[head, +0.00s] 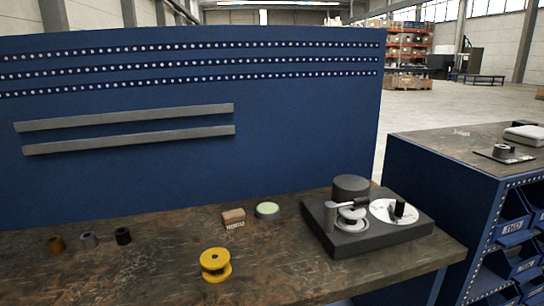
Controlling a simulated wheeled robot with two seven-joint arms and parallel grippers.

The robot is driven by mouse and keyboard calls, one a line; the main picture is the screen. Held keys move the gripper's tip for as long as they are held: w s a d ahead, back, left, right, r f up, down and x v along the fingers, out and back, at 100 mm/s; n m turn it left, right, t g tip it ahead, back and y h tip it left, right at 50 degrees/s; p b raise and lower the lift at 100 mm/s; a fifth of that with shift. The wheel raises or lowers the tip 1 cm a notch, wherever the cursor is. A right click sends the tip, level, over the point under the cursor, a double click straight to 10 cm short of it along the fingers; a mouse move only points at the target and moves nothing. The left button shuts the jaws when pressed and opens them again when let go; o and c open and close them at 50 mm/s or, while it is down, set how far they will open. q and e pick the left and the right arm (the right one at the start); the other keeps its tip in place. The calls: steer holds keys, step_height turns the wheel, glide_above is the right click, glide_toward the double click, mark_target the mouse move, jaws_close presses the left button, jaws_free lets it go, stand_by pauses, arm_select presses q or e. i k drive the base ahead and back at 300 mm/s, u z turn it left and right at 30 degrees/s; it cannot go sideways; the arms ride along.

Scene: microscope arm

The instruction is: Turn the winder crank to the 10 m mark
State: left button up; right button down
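The winder (336,240) is a dark grey box on the right part of the workbench. A dark round drum (350,186) stands at its back. A grey arm (345,205) reaches across above a pale round part (351,214) on its top. To the right is a white dial (383,207) with an upright black knob (399,208), which looks like the crank handle. The dial marks are too small to read, so I cannot tell where the 10 m mark is. Neither of my grippers is in view.
A yellow spool (215,264) stands at the front of the brown workbench (150,270). A small wooden block (233,217) and a pale green-topped disc (267,210) lie left of the winder. A blue panel (300,130) rises behind.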

mark_target(397, 207)
steer(key=k, duration=0.5)
steer(key=z, duration=1.55)
steer(key=i, duration=0.95)
steer(key=u, duration=1.8)
